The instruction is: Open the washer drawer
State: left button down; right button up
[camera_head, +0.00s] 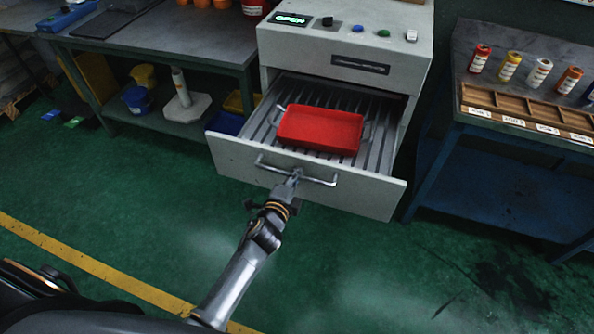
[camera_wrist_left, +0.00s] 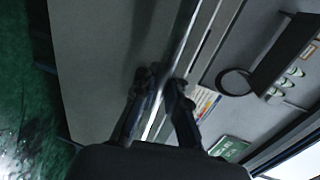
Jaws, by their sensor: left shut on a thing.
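The washer (camera_head: 345,50) is a pale grey cabinet with a lit green display (camera_head: 290,19) on top that reads "OPEN". Its drawer (camera_head: 235,160) is pulled well out toward me, and a red tray (camera_head: 320,132) sits on the slatted rack inside. My left gripper (camera_head: 295,176) is shut on the drawer's bar handle (camera_head: 320,181), near its middle. In the left wrist view the fingers (camera_wrist_left: 163,90) close around the metal bar (camera_wrist_left: 182,40) in front of the grey drawer face (camera_wrist_left: 100,70). My right gripper is in neither view.
A workbench (camera_head: 150,38) with a lower shelf of tubs stands at the left. At the right, a blue table (camera_head: 500,160) carries several film canisters and a wooden sorting tray (camera_head: 525,112). The green floor (camera_head: 130,220) before the drawer is clear, crossed by a yellow line.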

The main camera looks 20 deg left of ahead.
pick_arm(q)
jog(key=shift+r, duration=0.1)
jog(key=c, duration=1.4)
grip_release()
jog(key=shift+s, duration=0.15)
jog(key=v, duration=1.1)
jog(key=shift+s, duration=0.4)
